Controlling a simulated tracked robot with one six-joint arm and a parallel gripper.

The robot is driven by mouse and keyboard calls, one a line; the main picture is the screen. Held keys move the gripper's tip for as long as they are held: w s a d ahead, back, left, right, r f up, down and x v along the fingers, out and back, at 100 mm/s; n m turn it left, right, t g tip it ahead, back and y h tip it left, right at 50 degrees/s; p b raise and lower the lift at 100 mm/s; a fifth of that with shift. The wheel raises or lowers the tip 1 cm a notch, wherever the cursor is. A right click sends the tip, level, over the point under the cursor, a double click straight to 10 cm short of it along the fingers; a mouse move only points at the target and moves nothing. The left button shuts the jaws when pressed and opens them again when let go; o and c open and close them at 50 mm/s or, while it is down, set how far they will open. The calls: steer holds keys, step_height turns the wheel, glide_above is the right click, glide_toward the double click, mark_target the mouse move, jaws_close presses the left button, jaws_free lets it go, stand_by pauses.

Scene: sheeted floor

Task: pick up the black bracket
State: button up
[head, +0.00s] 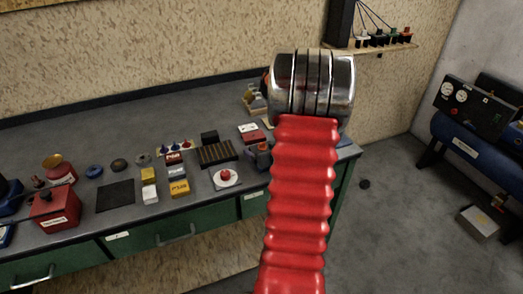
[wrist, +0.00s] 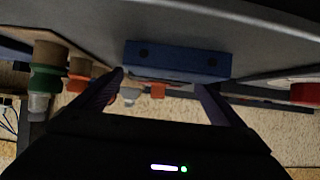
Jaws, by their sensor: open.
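No part that I can surely call the black bracket shows. In the wrist view a dark blue bar (wrist: 178,60) with two dark round holes lies just beyond my gripper (wrist: 160,82). I cannot tell whether it is the bracket. My gripper is open, its two dark fingers spread below the bar, with a gap to it that I cannot judge. A small orange piece shows between the fingers. In the head view my red-sleeved arm and its metal rings hide my gripper. A black block (head: 209,137) stands on the grey bench (head: 60,140).
A black slotted rack (head: 217,153), a white plate (head: 225,181) with a red ball, several small boxes and a red box (head: 54,211) crowd the bench. A blue compressor (head: 475,135) stands at right.

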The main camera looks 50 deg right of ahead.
steer(key=shift+w+d+f, duration=0.15)
steer(key=shift+w, duration=0.1)
steer(key=shift+c, duration=0.3)
steer(key=c, duration=1.3)
steer(key=shift+r, duration=5.05)
